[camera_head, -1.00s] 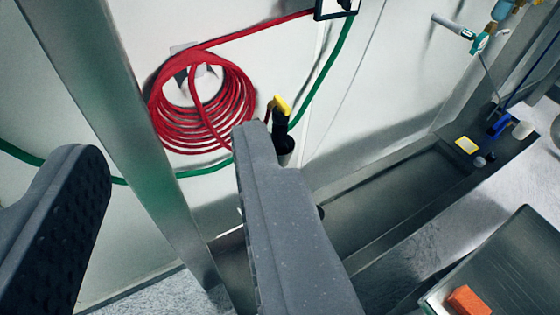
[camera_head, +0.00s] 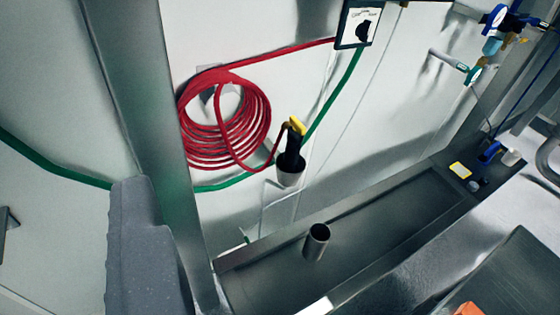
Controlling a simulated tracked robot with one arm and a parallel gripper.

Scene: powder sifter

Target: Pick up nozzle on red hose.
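The nozzle (camera_head: 290,150) is black with a yellow top. It stands nearly upright in a small grey cup holder (camera_head: 291,175) on the white wall, and its lower end is hidden in the cup. The red hose (camera_head: 225,125) hangs in a coil on the wall to the left, and one end runs to the nozzle. One grey finger of my gripper (camera_head: 148,240) shows at the lower left, left of and below the nozzle and apart from it. The other finger is outside the picture, so the fingers are apart. No held object shows.
A steel post (camera_head: 150,130) stands between the finger and the coil. A green hose (camera_head: 325,105) runs along the wall behind the nozzle. A steel trough (camera_head: 385,215) with an upright metal tube (camera_head: 316,242) lies below. Valves (camera_head: 492,45) are at upper right.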

